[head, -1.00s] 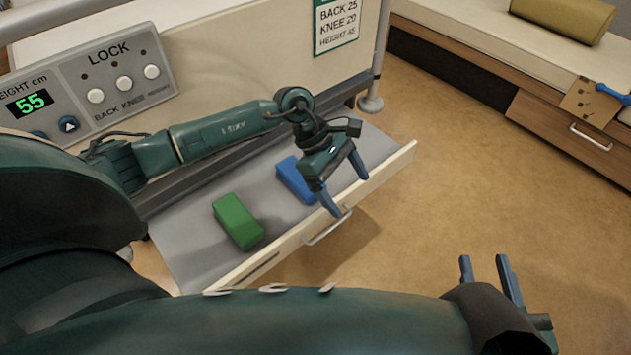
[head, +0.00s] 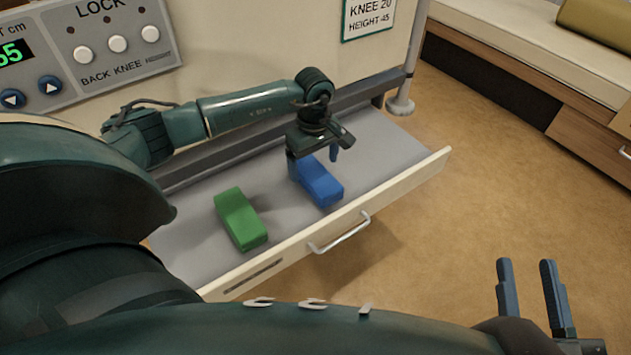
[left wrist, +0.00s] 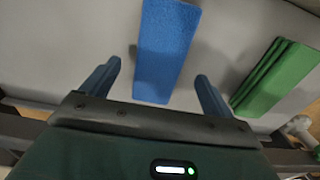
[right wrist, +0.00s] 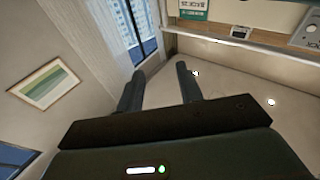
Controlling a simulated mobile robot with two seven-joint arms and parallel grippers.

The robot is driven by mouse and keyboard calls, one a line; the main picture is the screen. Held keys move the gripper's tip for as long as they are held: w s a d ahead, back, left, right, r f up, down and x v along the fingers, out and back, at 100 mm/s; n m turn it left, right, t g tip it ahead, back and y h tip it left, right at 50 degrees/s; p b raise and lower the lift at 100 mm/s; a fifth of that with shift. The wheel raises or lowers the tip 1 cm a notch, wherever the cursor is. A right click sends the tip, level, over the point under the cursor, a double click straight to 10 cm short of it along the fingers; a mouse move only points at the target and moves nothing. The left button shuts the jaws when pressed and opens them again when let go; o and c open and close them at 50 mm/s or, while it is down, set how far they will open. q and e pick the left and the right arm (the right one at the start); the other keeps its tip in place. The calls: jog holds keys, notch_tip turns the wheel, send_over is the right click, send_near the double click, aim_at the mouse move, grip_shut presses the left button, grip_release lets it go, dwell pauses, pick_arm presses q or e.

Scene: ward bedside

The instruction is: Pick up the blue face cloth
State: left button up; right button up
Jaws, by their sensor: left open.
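The blue face cloth (head: 323,185) is a folded block lying in the open drawer, towards its right part. My left gripper (head: 314,158) is over the cloth's far end and points down, with its jaws open. In the left wrist view the blue cloth (left wrist: 165,50) lies between the lines of the two open fingers (left wrist: 157,80), seemingly below them; no contact shows. A green folded cloth (head: 240,219) lies to the left in the same drawer, and it also shows in the left wrist view (left wrist: 275,78). My right gripper (head: 528,290) is open and empty, outside the drawer.
The drawer's front edge (head: 400,190) carries a metal handle (head: 340,233). The bed panel with buttons (head: 100,50) stands behind the drawer. A bench with a drawer (head: 540,80) is at the far right. The floor (head: 450,235) between is clear.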

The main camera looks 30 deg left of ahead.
aim_at(316, 173)
pick_arm(q)
jog(key=f+b, duration=0.1)
jog(key=f, duration=0.3)
jog(key=shift+d+f+b, duration=0.1)
jog(key=shift+d+b, duration=0.1)
jog(key=shift+b, duration=0.15)
jog(key=shift+f, duration=0.2)
pick_arm(e)
jog(key=shift+w+d+r+n+t+y, duration=0.1)
jog(key=shift+w+r+n+t+y, duration=0.2)
jog(key=shift+r, duration=0.3)
jog(key=shift+w+r+n+t+y, duration=0.2)
jog(key=shift+r+n+y, duration=0.2)
jog(key=shift+r, duration=0.2)
pick_arm(q)
jog(key=shift+r, duration=0.1)
jog(key=c, duration=1.1)
